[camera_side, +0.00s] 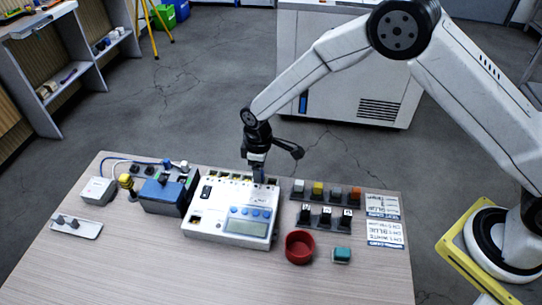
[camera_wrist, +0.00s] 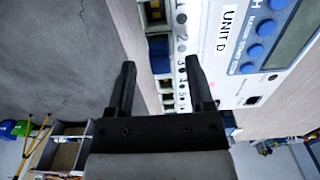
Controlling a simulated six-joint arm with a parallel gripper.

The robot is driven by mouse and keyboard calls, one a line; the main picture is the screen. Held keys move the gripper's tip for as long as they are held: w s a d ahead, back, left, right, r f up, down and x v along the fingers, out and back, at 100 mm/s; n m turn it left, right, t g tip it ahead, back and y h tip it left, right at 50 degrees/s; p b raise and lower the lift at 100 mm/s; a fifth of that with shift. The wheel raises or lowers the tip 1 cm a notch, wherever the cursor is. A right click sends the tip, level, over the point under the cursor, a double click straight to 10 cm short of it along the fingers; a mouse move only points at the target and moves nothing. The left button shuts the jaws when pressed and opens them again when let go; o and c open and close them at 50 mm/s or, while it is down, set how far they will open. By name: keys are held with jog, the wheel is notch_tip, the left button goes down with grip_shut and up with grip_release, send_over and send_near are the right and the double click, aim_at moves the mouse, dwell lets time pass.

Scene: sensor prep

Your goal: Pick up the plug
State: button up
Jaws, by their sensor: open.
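My gripper (camera_side: 258,172) is at the back edge of a white unit with blue buttons (camera_side: 215,215), fingers pointing down. In the wrist view my gripper (camera_wrist: 160,66) is open, with its two fingers on either side of the row of numbered ports (camera_wrist: 167,92) along the unit's edge. Nothing shows held between the fingers. The ports look dark, bluish and yellowish inside. Small blocks in white, yellow, grey and orange (camera_side: 354,193) stand in a rack right of the unit.
Several black pieces (camera_side: 325,218) stand in front of the coloured blocks. A red bowl (camera_side: 299,248) and a teal block (camera_side: 342,255) are at the front right. A blue box (camera_side: 160,196) stands left of the unit. The front of the table (camera_side: 150,275) is clear.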

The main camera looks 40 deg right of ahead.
jog(key=shift+f, duration=1.1)
grip_shut()
